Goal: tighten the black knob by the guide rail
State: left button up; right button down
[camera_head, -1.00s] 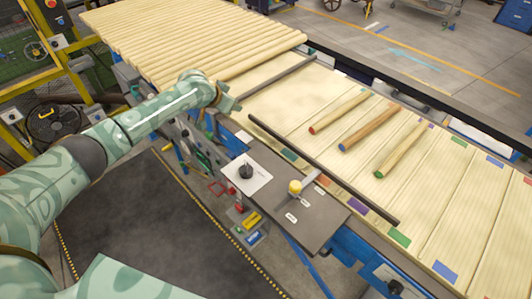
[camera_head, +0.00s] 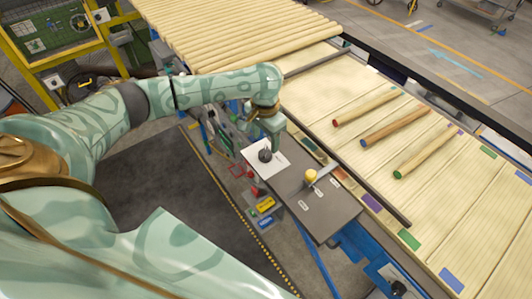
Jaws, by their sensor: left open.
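The black knob (camera_head: 265,156) sits on a white square plate (camera_head: 281,160) at the left end of a dark grey panel (camera_head: 325,212). The dark guide rail (camera_head: 365,182) runs diagonally beside the panel, along the slatted table. My left gripper (camera_head: 268,140) is open and points down, just above and behind the knob in the camera head view. I cannot tell whether its fingers touch the knob. My right gripper is not in view.
A yellow knob (camera_head: 311,176) with a grey lever stands on the panel, right of the black knob. Three turned wood pieces, one of them brown (camera_head: 396,127), lie on the table beyond the rail. Pale rods (camera_head: 235,35) fill the far table.

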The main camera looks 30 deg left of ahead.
aim_at(265, 151)
pick_arm(q)
notch_tip(265, 151, down, 5)
jog(key=shift+b, duration=0.55)
jog(key=shift+f, duration=0.4)
